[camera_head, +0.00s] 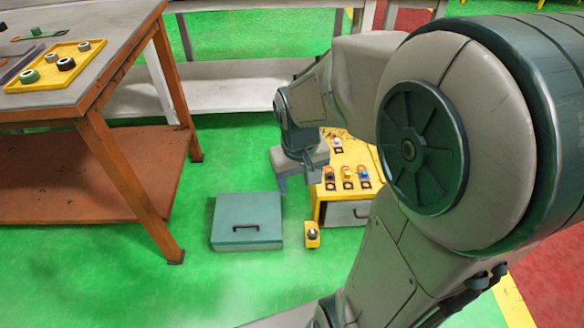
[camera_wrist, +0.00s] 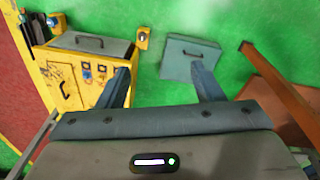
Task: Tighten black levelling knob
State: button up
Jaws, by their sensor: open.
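My gripper (camera_head: 297,182) hangs beside the machine's left side, above and behind the knob in the head view. In the wrist view my gripper (camera_wrist: 160,70) has its fingers spread wide with nothing between them. It is not touching the knob.
A teal box (camera_head: 247,221) with a black handle lies on the green floor left of the knob. An orange-framed workbench (camera_head: 131,170) with a yellow tray (camera_head: 20,82) stands at the left. Switches sit on the machine's top. Green floor between box and bench is clear.

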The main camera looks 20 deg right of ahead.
jog(key=w+d+f+b, duration=0.2)
jog(key=w+d+f, duration=0.2)
jog(key=w+f, duration=0.4)
jog(key=m+g+b, duration=0.1)
jog(key=b, duration=0.3)
send_over(313, 233)
notch_tip(313, 233, down, 35)
jog(key=shift+y, duration=0.3)
notch_tip(313, 233, down, 14)
jog(key=b, duration=0.5)
jog(key=c, duration=1)
